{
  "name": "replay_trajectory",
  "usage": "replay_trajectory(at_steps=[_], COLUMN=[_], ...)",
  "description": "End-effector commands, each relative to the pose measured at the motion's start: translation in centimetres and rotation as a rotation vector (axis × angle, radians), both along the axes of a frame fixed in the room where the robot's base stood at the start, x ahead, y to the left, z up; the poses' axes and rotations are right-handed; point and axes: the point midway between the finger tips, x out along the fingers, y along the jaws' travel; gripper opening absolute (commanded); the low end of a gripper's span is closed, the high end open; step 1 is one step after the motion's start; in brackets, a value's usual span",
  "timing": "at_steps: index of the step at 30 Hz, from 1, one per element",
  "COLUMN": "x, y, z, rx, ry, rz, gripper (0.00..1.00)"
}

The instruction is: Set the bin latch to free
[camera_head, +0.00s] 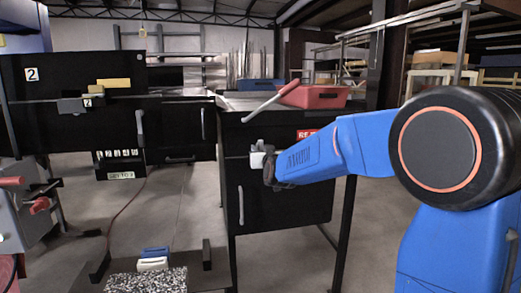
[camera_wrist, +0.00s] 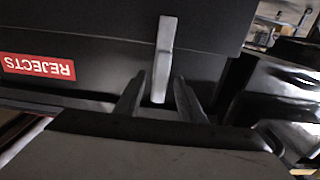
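The black bin (camera_head: 285,200) with the red REJECTS label (camera_head: 308,134) stands right of centre in the head view. The wrist view shows the label upside down (camera_wrist: 38,66). A light grey bar, which looks like the latch (camera_wrist: 166,45), stands out against the bin's dark face in the wrist view. My gripper (camera_head: 266,163) is at the bin's front, left of the label. In the wrist view its two fingers (camera_wrist: 160,92) are apart, one on each side of the bar's end, with narrow gaps. Contact cannot be made out. In the head view the gripper hides most of the latch.
A light grey handle (camera_head: 240,205) is on the bin's front, below and left of my gripper. A red tray (camera_head: 313,96) and a slanted red-tipped lever (camera_head: 270,103) are above the bin. A black machine (camera_head: 60,125) stands at left. Grey floor (camera_head: 185,205) lies between.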

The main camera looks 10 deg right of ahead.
Motion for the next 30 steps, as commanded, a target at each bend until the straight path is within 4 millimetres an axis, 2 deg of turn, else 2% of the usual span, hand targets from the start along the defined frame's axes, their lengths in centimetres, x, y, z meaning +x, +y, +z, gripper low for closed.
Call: replay_trajectory(at_steps=[6,15,17,20,30], x=[1.5,1.6,1.6,1.6,1.6], y=[0.0,0.0,0.0,0.0,0.0], z=[0.0,0.0,0.0,0.0,0.0], rx=[0.0,0.0,0.0,0.0,-0.023], ry=[0.0,0.0,0.0,0.0,0.0], rz=[0.0,0.0,0.0,0.0,0.0], gripper=[0.36,0.36,0.24,0.0,0.0])
